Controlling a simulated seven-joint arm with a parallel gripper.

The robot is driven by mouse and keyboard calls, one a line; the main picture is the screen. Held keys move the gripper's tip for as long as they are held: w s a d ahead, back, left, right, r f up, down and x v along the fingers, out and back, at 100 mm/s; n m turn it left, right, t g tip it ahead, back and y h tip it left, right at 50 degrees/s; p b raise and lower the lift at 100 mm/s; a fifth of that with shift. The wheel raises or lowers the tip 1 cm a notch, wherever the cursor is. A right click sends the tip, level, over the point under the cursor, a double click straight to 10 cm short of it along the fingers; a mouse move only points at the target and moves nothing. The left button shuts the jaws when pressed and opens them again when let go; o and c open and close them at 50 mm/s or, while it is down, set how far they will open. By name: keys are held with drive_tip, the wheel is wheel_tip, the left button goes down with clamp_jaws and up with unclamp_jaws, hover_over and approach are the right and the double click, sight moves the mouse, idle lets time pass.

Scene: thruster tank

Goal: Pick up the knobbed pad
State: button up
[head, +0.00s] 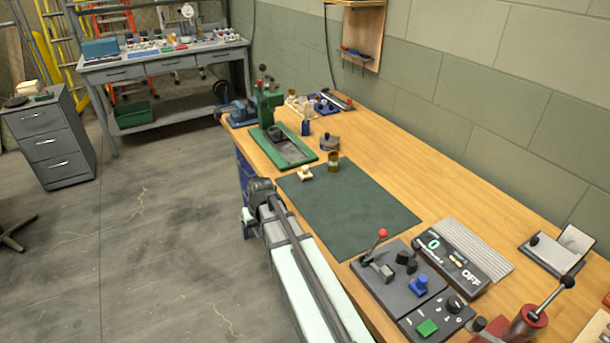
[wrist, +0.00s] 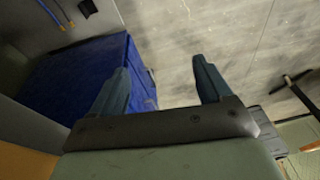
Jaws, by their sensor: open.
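A grey rounded pad with a knob on top (head: 330,142) stands on the wooden bench just beyond the far edge of the green mat (head: 350,208); it looks like the knobbed pad, though it is small in the head view. A small cream block with a raised top (head: 305,174) sits on the mat's far left part. My gripper (wrist: 160,70) is open and empty in the wrist view, over the floor beside a blue cabinet. In the head view it is off the bench's left edge, lower left of the pad. The wrist view shows no pad.
A brass-coloured cylinder (head: 333,161) stands close to the pad. A green lever press (head: 278,140) stands to its left. Control boxes (head: 400,285) with levers fill the near right of the bench. Most of the mat is bare. The blue cabinet (wrist: 80,75) is under the bench.

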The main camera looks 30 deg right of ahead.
drive_tip(key=w+d+r+t, duration=0.2)
drive_tip(key=w+r, duration=0.2)
drive_tip(key=r, duration=0.5)
wheel_tip(320, 180, up, 17)
drive_tip(key=m+h, duration=0.2)
drive_tip(key=m, duration=0.1)
hover_over(305, 168)
drive_tip(key=s+a, duration=0.2)
drive_tip(key=s, duration=0.3)
drive_tip(key=shift+n, duration=0.3)
drive_tip(key=x, duration=0.8)
drive_tip(key=shift+s+d+f, duration=0.15)
drive_tip(key=shift+d+f, duration=0.05)
drive_tip(key=shift+d, duration=0.05)
drive_tip(key=shift+w+d+f, duration=0.1)
drive_tip(key=shift+w+f, duration=0.3)
drive_tip(key=shift+w+x, duration=0.25)
drive_tip(key=shift+x, duration=1.85)
drive_tip(key=shift+d+r, duration=0.1)
drive_tip(key=shift+d, duration=0.05)
drive_tip(key=shift+c, duration=0.4)
